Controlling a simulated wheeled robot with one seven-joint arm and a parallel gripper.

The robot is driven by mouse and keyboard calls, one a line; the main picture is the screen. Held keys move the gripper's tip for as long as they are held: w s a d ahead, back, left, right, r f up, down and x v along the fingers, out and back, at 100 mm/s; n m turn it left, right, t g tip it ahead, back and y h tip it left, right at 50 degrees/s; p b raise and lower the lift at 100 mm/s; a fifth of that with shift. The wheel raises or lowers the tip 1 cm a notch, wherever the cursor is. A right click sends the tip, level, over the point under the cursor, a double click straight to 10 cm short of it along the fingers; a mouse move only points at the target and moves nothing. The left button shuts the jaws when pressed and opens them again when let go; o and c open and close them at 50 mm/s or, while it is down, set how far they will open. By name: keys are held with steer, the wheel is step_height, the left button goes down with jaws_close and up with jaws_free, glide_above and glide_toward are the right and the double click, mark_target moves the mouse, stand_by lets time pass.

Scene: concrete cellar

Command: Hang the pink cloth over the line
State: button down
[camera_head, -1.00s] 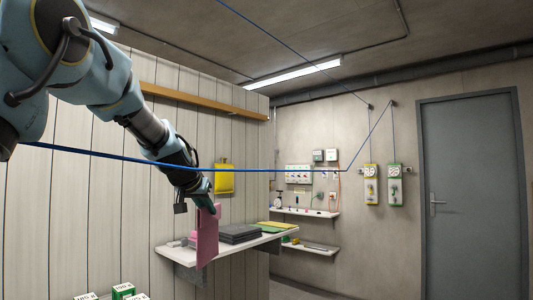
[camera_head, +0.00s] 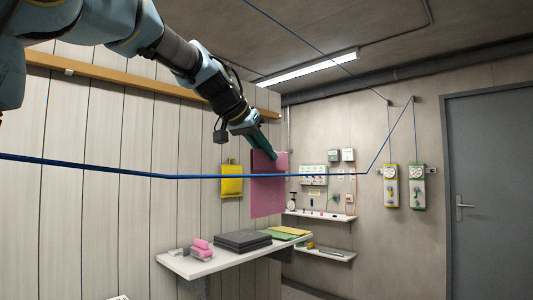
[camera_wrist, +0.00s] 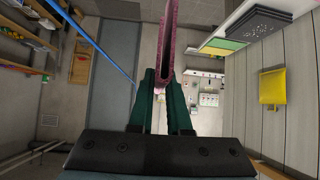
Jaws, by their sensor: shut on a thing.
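The pink cloth (camera_head: 268,202) hangs flat and upright from my gripper (camera_head: 272,152), which is shut on its top edge. The blue line (camera_head: 110,167) runs across the head view and passes in front of the cloth's upper part; the cloth appears behind it, with its top above the line and most of it below. Whether they touch I cannot tell. In the wrist view the cloth (camera_wrist: 167,45) stands out from between the green fingers (camera_wrist: 163,82), seen nearly edge-on. The line (camera_wrist: 92,45) is to its left there, apart from it.
A white shelf (camera_head: 185,264) below holds a dark folded stack (camera_head: 240,240), small pink pieces (camera_head: 202,248) and green and yellow sheets. The line rises to a bracket near the grey door (camera_head: 490,190).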

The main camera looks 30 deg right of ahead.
steer(key=shift+a, duration=0.1)
steer(key=s+d, duration=0.3)
steer(key=s, duration=0.6)
stand_by(0.4)
steer(key=shift+s+b, duration=0.3)
stand_by(0.6)
steer(key=shift+f+b, duration=2.65)
steer(key=shift+f, duration=0.15)
stand_by(0.7)
steer(key=c, duration=0.8)
jaws_free()
steer(key=b+v, duration=0.1)
steer(key=v, duration=0.9)
steer(key=shift+s+a+r+b, duration=0.1)
steer(key=shift+a+r+b, duration=0.15)
steer(key=shift+a+b, duration=0.15)
